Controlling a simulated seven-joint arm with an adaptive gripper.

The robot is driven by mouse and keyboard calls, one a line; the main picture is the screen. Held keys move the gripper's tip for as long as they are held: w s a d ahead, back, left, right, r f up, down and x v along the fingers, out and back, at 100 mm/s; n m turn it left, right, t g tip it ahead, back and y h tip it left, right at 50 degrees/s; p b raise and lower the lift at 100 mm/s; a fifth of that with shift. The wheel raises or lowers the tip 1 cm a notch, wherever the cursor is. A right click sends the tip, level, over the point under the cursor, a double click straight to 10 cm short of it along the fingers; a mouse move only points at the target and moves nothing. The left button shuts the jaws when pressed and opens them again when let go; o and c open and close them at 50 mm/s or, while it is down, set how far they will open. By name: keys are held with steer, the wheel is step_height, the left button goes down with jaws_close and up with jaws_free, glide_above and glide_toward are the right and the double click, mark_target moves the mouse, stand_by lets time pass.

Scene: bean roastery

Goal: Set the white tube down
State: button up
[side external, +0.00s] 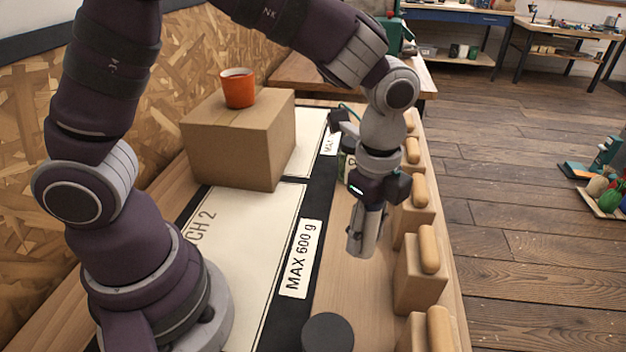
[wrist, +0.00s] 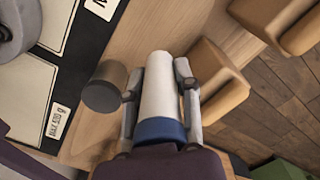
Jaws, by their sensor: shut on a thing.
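The white tube (wrist: 158,85) has a blue band (wrist: 160,130) at the end near my wrist. My gripper (wrist: 160,85) is shut on it, with one finger along each side. In the side external view my gripper (side external: 362,245) points down above the bare wooden strip of the bench (side external: 345,285), beside the row of wooden blocks. The tube is mostly hidden by the fingers there, and I cannot tell whether it touches the wood.
A dark round-topped cylinder (side external: 328,333) stands near the front; it also shows in the wrist view (wrist: 104,88). Wooden blocks with rounded handles (side external: 420,270) line the right edge. A labelled can (side external: 346,162) stands behind my gripper. A cardboard box (side external: 235,145) bears an orange cup (side external: 239,90).

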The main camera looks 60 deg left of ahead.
steer(key=shift+m, duration=0.4)
steer(key=s+a+f, duration=0.1)
steer(key=s+a, duration=0.1)
steer(key=a, duration=0.1)
steer(key=s+a+f, duration=0.1)
steer(key=s+a, duration=0.1)
steer(key=a, duration=0.1)
steer(key=s+a+f, duration=0.2)
steer(key=a, duration=0.2)
steer(key=shift+s, duration=0.4)
steer(key=shift+w+a, duration=0.2)
steer(key=shift+w, duration=0.05)
steer(key=w, duration=0.5)
steer(key=w+f, duration=0.1)
steer(key=w, duration=0.4)
steer(key=w+f, duration=0.1)
steer(key=w, duration=0.4)
steer(key=shift+d, duration=0.1)
steer(key=shift+f, duration=1.55)
steer(key=shift+f, duration=0.1)
steer(key=o, duration=0.9)
